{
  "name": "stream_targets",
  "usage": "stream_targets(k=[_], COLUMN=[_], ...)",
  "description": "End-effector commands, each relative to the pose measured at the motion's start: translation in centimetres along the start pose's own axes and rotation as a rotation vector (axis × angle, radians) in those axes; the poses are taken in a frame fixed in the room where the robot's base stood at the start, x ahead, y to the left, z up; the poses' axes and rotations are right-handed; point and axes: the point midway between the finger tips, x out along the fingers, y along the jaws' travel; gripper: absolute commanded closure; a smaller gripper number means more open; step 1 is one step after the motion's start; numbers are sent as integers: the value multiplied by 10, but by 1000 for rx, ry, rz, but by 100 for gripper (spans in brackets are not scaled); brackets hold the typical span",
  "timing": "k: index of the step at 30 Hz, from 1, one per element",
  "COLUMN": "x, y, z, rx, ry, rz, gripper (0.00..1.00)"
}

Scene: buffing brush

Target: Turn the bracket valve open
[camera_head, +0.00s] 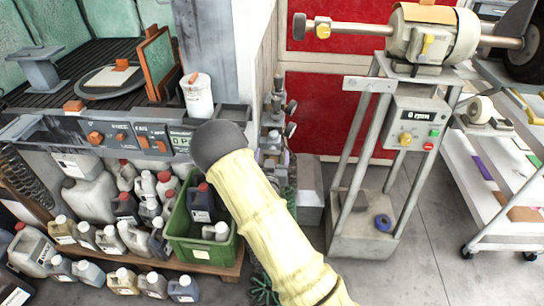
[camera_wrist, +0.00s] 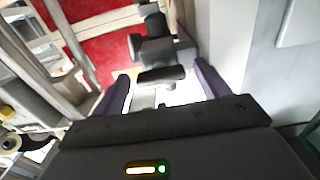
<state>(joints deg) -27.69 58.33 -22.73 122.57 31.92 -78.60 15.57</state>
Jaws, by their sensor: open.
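The bracket valve shows in the wrist view as a dark grey body (camera_wrist: 155,48) with a flat dark handle (camera_wrist: 162,75) on its near side. My gripper (camera_wrist: 161,71) is open, with one purple finger left of the handle and one right of it. The handle lies between the fingers, with visible gaps; I cannot tell the exact depth. In the head view, several small valve-like fittings (camera_head: 277,103) line the wall edge, and I cannot tell which one is the bracket valve.
A grey wall panel (camera_wrist: 220,35) stands close right of the valve in the wrist view. In the head view, a buffing machine (camera_head: 428,38) on a metal stand (camera_head: 345,215) is to the right. A green crate (camera_head: 180,230) and several bottles crowd the left.

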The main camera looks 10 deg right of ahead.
Motion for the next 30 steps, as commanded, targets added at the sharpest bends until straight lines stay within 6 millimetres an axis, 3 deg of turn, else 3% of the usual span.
stream_targets(k=[7,14,30], x=[0,0,0], y=[0,0,0], z=[0,0,1], rx=[0,0,-108], ry=[0,0,-1], rz=[0,0,1], gripper=[27,70,70])
